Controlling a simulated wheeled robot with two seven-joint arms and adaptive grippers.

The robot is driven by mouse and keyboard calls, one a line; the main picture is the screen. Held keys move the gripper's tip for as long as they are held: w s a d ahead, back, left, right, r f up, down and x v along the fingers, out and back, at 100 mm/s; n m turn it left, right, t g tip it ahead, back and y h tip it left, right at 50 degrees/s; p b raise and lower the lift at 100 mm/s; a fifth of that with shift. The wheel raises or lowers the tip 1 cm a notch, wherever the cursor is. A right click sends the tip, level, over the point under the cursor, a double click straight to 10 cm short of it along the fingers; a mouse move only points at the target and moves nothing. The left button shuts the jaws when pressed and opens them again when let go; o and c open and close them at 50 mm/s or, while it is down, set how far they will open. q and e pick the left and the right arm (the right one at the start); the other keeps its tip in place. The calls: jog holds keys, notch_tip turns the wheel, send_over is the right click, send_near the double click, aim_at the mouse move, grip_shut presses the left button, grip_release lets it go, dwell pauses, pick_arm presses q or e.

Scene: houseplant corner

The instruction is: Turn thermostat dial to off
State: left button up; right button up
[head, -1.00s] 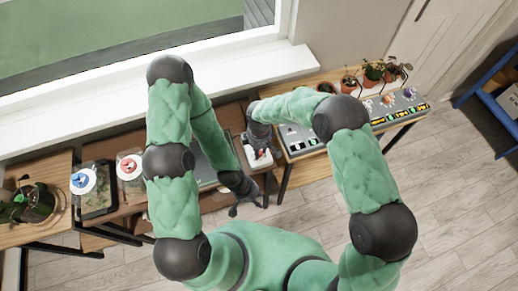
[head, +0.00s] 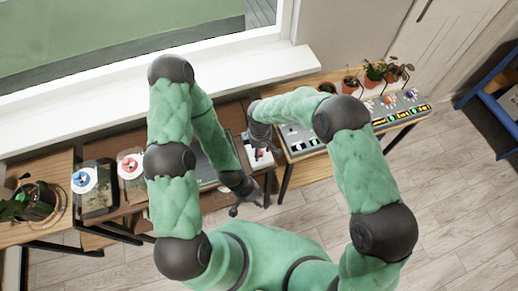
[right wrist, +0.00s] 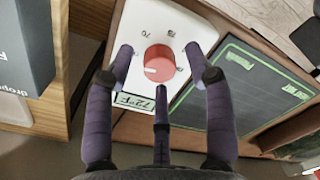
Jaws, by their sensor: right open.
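The thermostat is a white plate (right wrist: 190,23) with a round red dial (right wrist: 159,64), seen close in the right wrist view. The dial's white mark points left. A small display reading about 72°F (right wrist: 133,101) sits below it, and numbers including 70 are printed above. In the head view the thermostat (head: 262,158) is partly hidden under my right gripper. My right gripper (right wrist: 160,62) is open, its three fingers spread around the dial; contact cannot be told. My left gripper (head: 246,203) hangs lower, fingers spread, empty, in front of the table edge.
A dark green-lined panel (right wrist: 228,90) lies right of the thermostat. A grey box (right wrist: 22,45) stands at the left. In the head view, a control panel (head: 385,103) and potted plants (head: 374,72) are on the right table. Floor in front is free.

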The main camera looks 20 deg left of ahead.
notch_tip(320, 180, up, 12)
jog(key=shift+w, duration=0.25)
dwell(0.6)
